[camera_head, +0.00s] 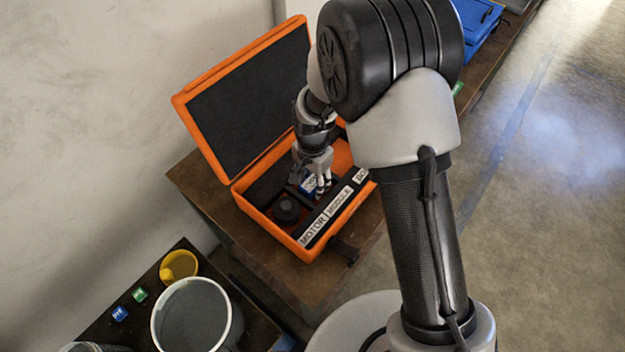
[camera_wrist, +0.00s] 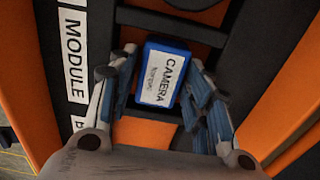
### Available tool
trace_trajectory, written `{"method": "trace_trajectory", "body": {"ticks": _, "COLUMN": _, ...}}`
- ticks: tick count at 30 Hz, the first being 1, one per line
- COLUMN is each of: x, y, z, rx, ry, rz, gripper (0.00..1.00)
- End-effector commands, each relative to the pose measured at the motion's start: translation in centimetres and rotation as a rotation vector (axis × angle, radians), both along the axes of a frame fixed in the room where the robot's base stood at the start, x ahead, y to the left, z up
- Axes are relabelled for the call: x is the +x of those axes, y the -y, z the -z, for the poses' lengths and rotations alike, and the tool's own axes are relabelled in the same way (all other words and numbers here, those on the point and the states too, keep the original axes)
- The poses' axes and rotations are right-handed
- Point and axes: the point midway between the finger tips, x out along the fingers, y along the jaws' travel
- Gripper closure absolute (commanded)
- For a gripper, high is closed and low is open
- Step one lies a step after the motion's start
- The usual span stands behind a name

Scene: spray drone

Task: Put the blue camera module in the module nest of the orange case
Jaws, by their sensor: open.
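The orange case (camera_head: 222,190) stands open on a brown table, its black-lined lid (camera_head: 250,105) raised at the back. The blue camera module (camera_wrist: 165,52), with a white CAMERA label, shows between my fingers in the wrist view. My gripper (camera_wrist: 162,75) reaches down into the case. Its fingers are open, one set on each side of the module. I cannot tell whether the module sits fully down in the nest.
A black round part (camera_head: 286,209) sits in the case compartment by the MOTOR label (camera_head: 313,232). Black dividers bound the compartments. At lower left, a dark table holds a grey bucket (camera_head: 192,315), a yellow cup (camera_head: 179,267) and small blue and green cubes.

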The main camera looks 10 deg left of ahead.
Motion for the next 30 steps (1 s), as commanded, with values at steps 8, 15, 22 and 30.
{"method": "trace_trajectory", "body": {"ticks": 8, "x": 0.1, "y": -0.1, "z": -6.2, "rx": 0.002, "ry": 0.004, "rz": 0.0, "gripper": 0.55}}
{"method": "trace_trajectory", "body": {"ticks": 15, "x": 0.1, "y": 0.0, "z": -10.3, "rx": 0.001, "ry": 0.002, "rz": 0.0, "gripper": 0.55}}
{"method": "trace_trajectory", "body": {"ticks": 22, "x": 0.0, "y": 0.0, "z": -11.6, "rx": 0.001, "ry": 0.001, "rz": 0.0, "gripper": 0.55}}
{"method": "trace_trajectory", "body": {"ticks": 30, "x": 0.1, "y": 0.7, "z": -13.1, "rx": 0.008, "ry": 0.015, "rz": -0.012, "gripper": 0.55}}
